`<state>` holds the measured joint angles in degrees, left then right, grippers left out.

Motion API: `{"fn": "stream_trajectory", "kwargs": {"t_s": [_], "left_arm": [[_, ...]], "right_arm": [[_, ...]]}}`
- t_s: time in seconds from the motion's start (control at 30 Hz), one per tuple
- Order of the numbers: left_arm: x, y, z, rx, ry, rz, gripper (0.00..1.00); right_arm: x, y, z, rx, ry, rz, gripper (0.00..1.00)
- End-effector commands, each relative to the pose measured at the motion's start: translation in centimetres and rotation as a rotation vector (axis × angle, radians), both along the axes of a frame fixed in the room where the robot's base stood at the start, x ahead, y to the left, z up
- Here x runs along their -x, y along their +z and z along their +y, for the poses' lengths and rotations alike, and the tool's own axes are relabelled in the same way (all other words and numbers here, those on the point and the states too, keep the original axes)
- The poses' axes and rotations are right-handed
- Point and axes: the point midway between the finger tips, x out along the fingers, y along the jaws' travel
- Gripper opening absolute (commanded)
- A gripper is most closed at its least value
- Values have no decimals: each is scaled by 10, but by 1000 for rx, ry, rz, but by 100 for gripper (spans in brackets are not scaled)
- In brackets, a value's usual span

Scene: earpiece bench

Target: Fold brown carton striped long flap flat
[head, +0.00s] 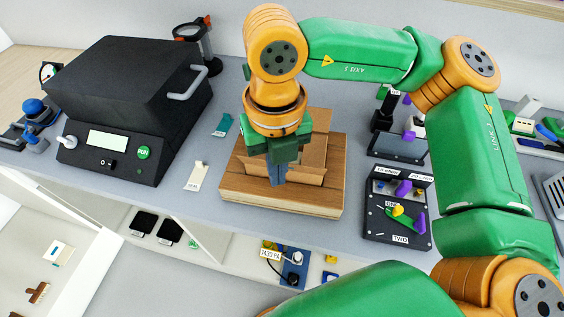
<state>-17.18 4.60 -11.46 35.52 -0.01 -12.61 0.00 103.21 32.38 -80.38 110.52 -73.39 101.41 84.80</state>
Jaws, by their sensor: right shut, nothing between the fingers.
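The brown carton (312,165) stands on a wooden board (320,207) in the middle of the bench. A raised panel (322,120) shows at its back right, and a flap shows along its near side. My right gripper (278,183) points down over the carton's left front part. Its fingers are closed together with nothing between them. The gripper and arm hide much of the carton's left side and top. I cannot make out the striped flap or whether the fingers touch the carton. My left gripper is not in view.
A black machine (110,140) with a green RUN button stands at the left. A black tray (374,222) with purple and yellow parts lies right of the board. A teal tag (222,125) and a white tag (196,176) lie left of it. My right arm spans the right side.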

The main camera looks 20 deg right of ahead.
Motion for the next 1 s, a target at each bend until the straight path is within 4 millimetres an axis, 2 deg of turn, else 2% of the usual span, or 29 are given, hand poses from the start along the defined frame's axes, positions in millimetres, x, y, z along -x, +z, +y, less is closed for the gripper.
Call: {"fn": "stream_trajectory", "kwargs": {"t_s": [0.27, 1.0], "left_arm": [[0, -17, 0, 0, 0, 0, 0], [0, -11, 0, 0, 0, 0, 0]], "right_arm": [[0, -14, 0, -1, 0, 0, 0], [-40, -11, -24, -1, -3, 1, 0]]}}
